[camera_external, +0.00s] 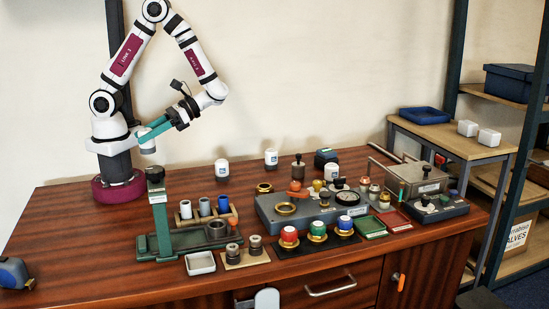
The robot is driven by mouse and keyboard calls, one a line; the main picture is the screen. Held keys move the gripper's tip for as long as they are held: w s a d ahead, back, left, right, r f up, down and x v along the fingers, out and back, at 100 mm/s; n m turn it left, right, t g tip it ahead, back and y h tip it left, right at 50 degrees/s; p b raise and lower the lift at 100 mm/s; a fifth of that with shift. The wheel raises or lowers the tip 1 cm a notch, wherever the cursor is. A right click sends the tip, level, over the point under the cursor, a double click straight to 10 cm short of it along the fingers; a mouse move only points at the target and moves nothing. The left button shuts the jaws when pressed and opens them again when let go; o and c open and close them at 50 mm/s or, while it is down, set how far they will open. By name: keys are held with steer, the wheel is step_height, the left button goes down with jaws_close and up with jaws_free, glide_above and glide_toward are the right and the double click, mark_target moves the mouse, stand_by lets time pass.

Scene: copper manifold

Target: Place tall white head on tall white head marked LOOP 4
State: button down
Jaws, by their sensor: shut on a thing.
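My gripper (147,136) has teal fingers and is at the left, raised beside my arm's base. It is shut on a small white piece (148,147), which looks like a white head and is partly hidden by the fingers. White heads with dark labels stand upright on the wooden table: one at the left (222,168), one at the back middle (271,157) and one behind the grey manifold block (331,172). The labels are too small to read, so I cannot tell which is LOOP 4. My gripper is well apart from all of them.
A green press stand (162,215) is below and right of my gripper. A wooden rack (190,222) holds cylinders beside it. The manifold block (265,208) carries rings and knobs. Red, green and blue heads (317,231) stand in front. The table's back left is clear.

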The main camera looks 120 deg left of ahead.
steer(key=s+a+m+g+y, duration=0.1)
steer(key=m+y, duration=0.1)
steer(key=s+m+g+y, duration=0.1)
steer(key=m+g, duration=0.1)
steer(key=s+a+m+g+y, duration=0.1)
steer(key=m+y, duration=0.1)
steer(key=shift+s+a+f+g+y, duration=0.15)
steer(key=shift+a+f+g+y, duration=0.15)
steer(key=shift+a, duration=0.05)
steer(key=w+a+r+m+t+y, duration=0.35)
steer(key=w+a+m+y, duration=0.25)
steer(key=a+m+y, duration=0.7)
steer(key=w+d+r+m+t+y, duration=0.4)
steer(key=w+m+t+y, duration=0.2)
steer(key=w+m+t, duration=0.25)
steer(key=g, duration=0.1)
glide_above(221, 161)
step_height(221, 161, down, 12)
steer(key=shift+f, duration=0.2)
step_height(221, 161, down, 4)
steer(key=shift+a+f, duration=0.1)
steer(key=shift+a, duration=0.05)
